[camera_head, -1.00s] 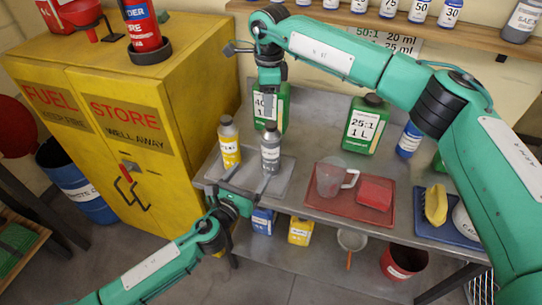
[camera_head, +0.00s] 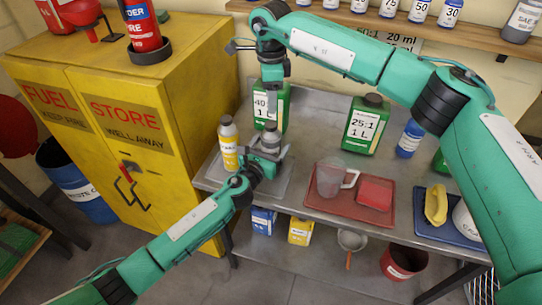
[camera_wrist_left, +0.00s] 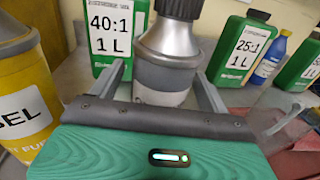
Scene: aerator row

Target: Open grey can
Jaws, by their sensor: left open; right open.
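The grey can (camera_head: 270,139) stands upright on a grey tray (camera_head: 275,187) at the left end of the metal bench; its dark cap is on. In the left wrist view the grey can (camera_wrist_left: 168,75) has a silver shoulder and a dark cap (camera_wrist_left: 182,8). My left gripper (camera_head: 268,150) is open, with one finger on each side of the can's body; it also shows in the left wrist view (camera_wrist_left: 163,88). Whether the fingers touch the can is unclear.
A yellow bottle (camera_head: 229,143) stands just left of the grey can. The green 40:1 can (camera_head: 282,108) is behind. A green 25:1 can (camera_head: 366,125), a red tray (camera_head: 318,207) with a clear jug (camera_head: 330,178), and a blue tray (camera_head: 430,226) lie to the right.

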